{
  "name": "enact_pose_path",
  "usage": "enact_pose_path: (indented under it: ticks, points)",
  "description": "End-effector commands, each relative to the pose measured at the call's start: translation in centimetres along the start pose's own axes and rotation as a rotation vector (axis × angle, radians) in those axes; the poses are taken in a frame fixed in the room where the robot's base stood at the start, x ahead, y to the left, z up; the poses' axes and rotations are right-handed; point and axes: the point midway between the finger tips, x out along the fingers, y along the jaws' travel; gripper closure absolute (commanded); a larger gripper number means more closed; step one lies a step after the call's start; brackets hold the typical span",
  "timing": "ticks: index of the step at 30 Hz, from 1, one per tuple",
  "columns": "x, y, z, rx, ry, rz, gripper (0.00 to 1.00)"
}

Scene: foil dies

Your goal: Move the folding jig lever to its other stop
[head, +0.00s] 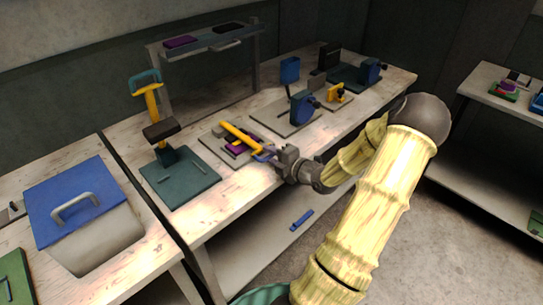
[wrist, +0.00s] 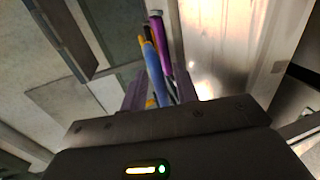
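The folding jig (head: 222,136) sits on the bench, a flat pale plate with a dark purple piece and a long yellow lever (head: 240,135) lying slanted across it. The lever's near end is blue and lies by my gripper (head: 268,157), at the jig's front right edge. In the wrist view, my gripper's two purple-grey fingers (wrist: 157,92) stand apart. A blue bar (wrist: 152,65) with yellow beside it, apparently the lever end, runs between them, with a magenta strip (wrist: 160,42) beside it. Contact between fingers and lever is not clear. The jig's hinge is partly hidden.
A press with a teal handle (head: 145,78) stands on a green plate (head: 180,178) to the left. A raised shelf (head: 205,42) is at the back. A blue-lidded box (head: 75,200) is far left.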

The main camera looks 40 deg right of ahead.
Motion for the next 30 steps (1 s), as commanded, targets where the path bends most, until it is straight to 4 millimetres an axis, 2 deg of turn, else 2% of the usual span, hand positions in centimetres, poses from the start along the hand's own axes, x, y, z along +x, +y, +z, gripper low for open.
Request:
enact_pose_path:
  ticks: [7,8,12,23,30]
  points:
    - [0.1,0.0,-0.1,-0.001,0.001,0.0,0.7]
    - [0.1,0.0,-0.1,-0.001,0.002,0.0,0.74]
    - [0.1,0.0,-0.1,-0.001,0.001,0.0,1.0]
    - [-0.1,0.2,0.1,0.0,-0.003,-0.005,1.0]
    - [-0.8,1.1,0.9,0.001,-0.018,-0.032,1.0]
